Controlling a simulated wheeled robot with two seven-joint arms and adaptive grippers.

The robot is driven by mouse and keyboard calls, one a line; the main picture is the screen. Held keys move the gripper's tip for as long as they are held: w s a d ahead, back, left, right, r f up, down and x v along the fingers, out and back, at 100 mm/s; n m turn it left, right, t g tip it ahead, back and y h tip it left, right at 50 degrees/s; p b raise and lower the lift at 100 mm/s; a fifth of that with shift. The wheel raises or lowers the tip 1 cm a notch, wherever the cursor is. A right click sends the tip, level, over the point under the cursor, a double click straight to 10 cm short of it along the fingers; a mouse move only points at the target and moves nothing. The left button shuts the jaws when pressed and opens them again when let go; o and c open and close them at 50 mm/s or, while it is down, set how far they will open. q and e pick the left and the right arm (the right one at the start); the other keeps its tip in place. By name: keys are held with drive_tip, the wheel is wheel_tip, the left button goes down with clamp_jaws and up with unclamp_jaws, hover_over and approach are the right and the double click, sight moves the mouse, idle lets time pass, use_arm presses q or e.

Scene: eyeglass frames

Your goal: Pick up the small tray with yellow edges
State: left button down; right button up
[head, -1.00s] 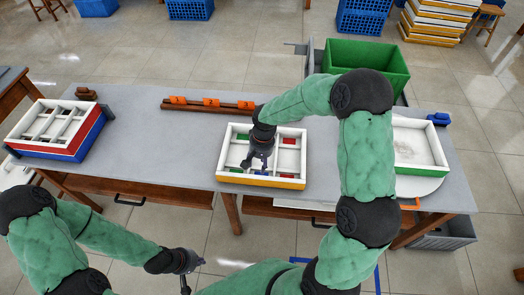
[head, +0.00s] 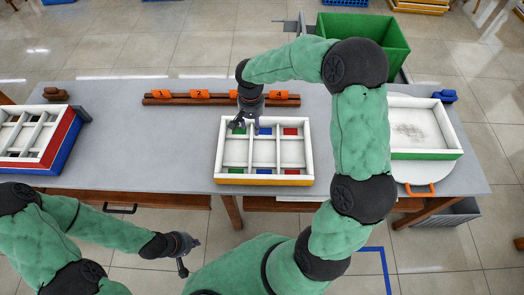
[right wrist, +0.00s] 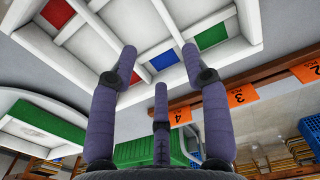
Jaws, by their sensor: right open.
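The tray with yellow edges (head: 264,181) is a white, divided tray lying flat on the table's middle, with green, blue and red squares in some compartments. It fills the top of the right wrist view (right wrist: 122,73). My right gripper (head: 238,124) is at the tray's back left part, fingers pointing down and spread, holding nothing. In the right wrist view its fingers (right wrist: 158,70) are apart near the tray's edge; contact cannot be told. My left gripper (head: 190,256) is in front of the table, well away from the tray, its fingers spread and empty.
A brown rack with orange number tags (head: 220,97) stands behind the tray. A stack of red- and blue-edged trays (head: 60,155) is at left. A green-edged white tray (head: 425,154) is at right, and a green bin (head: 365,40) stands behind the table.

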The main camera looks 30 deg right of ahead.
wheel_tip(320, 180, down, 2)
drive_tip(key=b, duration=0.3)
hover_over(252, 136)
drive_tip(key=s+a, duration=0.2)
drive_tip(key=s, duration=0.1)
drive_tip(key=f, duration=0.6)
drive_tip(key=shift+s+d, duration=0.2)
drive_tip(key=f, duration=0.1)
drive_tip(key=f+b, duration=0.1)
drive_tip(key=f, duration=0.1)
drive_tip(key=f+b, duration=0.1)
drive_tip(key=shift+s+a+f, duration=0.2)
drive_tip(key=shift+a, duration=0.1)
drive_tip(key=shift+f, duration=0.5)
drive_tip(key=shift+r, duration=0.1)
drive_tip(key=shift+c, duration=0.3)
drive_tip(key=shift+w, duration=0.1)
clamp_jaws()
